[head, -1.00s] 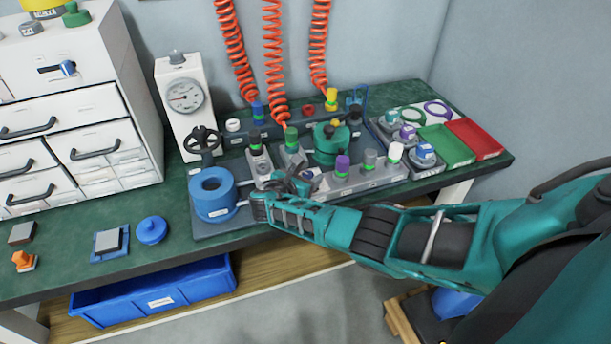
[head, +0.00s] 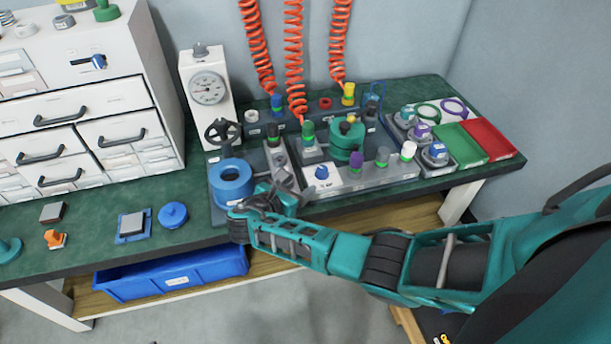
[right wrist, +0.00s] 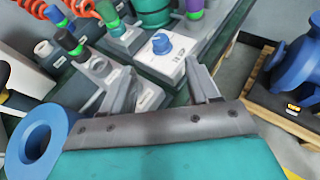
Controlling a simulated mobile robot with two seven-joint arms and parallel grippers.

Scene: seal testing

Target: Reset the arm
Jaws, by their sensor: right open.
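My right arm (head: 345,255) reaches in from the right over the bench's front edge. My right gripper (head: 287,196) is open and empty, beside the blue ring-shaped flange (head: 231,181) and in front of the grey fixture blocks. In the right wrist view the two fingers of the gripper (right wrist: 158,88) stand apart with nothing held between them. A pale block with a blue knob (right wrist: 165,58) lies just beyond them, and the blue flange (right wrist: 42,140) is at the left. My left gripper is not in view.
The green bench (head: 90,225) carries a gauge stand (head: 209,92), a handwheel (head: 222,132), a green cylinder (head: 347,142), and green (head: 458,145) and red (head: 487,140) trays. A white drawer cabinet (head: 95,105) stands left. A blue bin (head: 172,275) sits below.

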